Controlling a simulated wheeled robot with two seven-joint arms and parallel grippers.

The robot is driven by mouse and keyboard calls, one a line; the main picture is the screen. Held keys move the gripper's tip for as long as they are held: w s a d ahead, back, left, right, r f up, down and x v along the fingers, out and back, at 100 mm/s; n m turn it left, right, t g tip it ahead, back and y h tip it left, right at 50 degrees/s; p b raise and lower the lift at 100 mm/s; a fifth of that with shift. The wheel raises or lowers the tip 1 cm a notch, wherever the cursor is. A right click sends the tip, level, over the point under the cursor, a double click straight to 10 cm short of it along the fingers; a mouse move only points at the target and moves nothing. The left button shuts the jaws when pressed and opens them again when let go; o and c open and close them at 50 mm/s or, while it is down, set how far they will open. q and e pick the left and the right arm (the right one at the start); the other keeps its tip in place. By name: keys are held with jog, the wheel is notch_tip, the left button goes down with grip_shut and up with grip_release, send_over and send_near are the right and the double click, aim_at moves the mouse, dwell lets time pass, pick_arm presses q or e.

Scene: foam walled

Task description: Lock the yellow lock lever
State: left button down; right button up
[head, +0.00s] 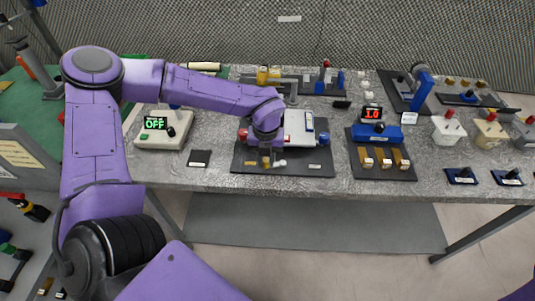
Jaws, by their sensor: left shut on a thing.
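My left arm reaches in from the left over the table. Its gripper (265,155) points down at a dark base plate (305,169) that carries a light grey block. Small yellow parts of the lock lever (252,164) show at the fingertips, by the plate's front left. The gripper is shut on the yellow lock lever, as far as the small picture shows. My wrist hides much of the lever, so I cannot tell its angle. My right gripper is out of view.
A white box with a green OFF display (155,123) stands left of the plate. A blue device with a red display (372,114) and yellow-brown switches stands right. Knobs and white, cream and grey button boxes (448,127) fill the table's right. The table's front edge is close.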

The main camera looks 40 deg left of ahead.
pick_arm(q)
jog(key=shift+w+a+r+m+p, duration=0.1)
jog(key=shift+w+a+m+p, duration=0.2)
jog(key=shift+m, duration=0.5)
jog(key=shift+w+a+m+p, duration=0.15)
jog(key=shift+w+m+p, duration=0.15)
jog(key=shift+m, duration=0.5)
jog(key=c, duration=0.9)
grip_release()
jog(key=shift+c, duration=0.2)
notch_tip(320, 180, up, 10)
jog(key=b, duration=0.2)
jog(key=shift+r, duration=0.25)
